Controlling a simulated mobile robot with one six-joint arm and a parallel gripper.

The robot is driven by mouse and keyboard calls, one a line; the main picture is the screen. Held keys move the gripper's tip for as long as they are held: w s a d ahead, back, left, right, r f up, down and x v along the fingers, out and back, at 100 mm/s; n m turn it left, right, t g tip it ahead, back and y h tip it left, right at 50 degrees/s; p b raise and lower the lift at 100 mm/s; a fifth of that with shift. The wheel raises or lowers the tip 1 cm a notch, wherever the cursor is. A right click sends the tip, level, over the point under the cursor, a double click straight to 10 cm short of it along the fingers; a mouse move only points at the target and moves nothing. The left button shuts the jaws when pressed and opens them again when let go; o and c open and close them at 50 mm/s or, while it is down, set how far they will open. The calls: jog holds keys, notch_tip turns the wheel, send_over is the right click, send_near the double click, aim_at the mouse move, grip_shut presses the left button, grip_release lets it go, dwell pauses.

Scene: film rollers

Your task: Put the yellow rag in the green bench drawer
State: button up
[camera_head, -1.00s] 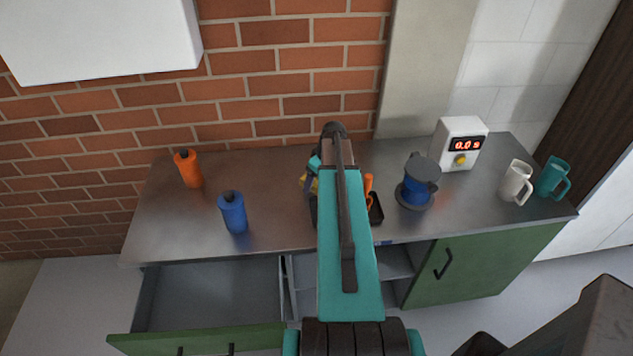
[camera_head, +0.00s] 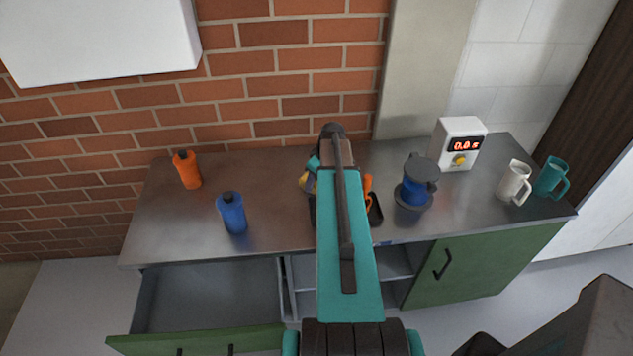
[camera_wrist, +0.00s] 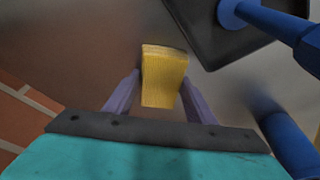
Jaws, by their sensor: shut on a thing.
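In the wrist view, the yellow rag (camera_wrist: 164,78) is between the two purple fingers of my gripper (camera_wrist: 160,92), which is shut on it. In the head view, a small yellow patch of the rag (camera_head: 303,183) shows left of my teal arm, above the metal benchtop; the arm hides most of my gripper. I cannot tell whether the rag still touches the benchtop. The green bench drawer (camera_head: 200,341) is pulled open at the lower left, and its grey inside (camera_head: 210,290) looks empty where it shows.
A blue bottle (camera_head: 232,213) and an orange bottle (camera_head: 187,170) stand on the left. A dark tray (camera_head: 375,211) with an orange-handled thing, a blue and grey device (camera_head: 416,183), a timer (camera_head: 460,143) and two mugs (camera_head: 514,183) stand right. A green cupboard door (camera_head: 485,262) is shut.

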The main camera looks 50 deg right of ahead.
aim_at(316, 181)
jog(key=shift+r, duration=0.15)
notch_tip(316, 181, up, 10)
jog(key=b, duration=0.3)
dwell(0.5)
dwell(0.5)
jog(key=w+a+r+b, duration=0.1)
jog(key=w+a+r, duration=0.15)
jog(key=a, duration=0.55)
jog(key=w+a+r, duration=0.2)
jog(key=w+a, duration=0.2)
jog(key=a, duration=0.3)
jog(key=w+a+r+b, duration=0.15)
jog(key=w+a, duration=0.25)
jog(key=a, duration=0.4)
jog(key=a+m+b, duration=0.1)
jog(key=a+b, duration=0.1)
jog(key=a, duration=2.1)
jog(key=shift+f+b, duration=0.2)
jog(key=shift+b, duration=0.1)
jog(key=shift+s, duration=0.1)
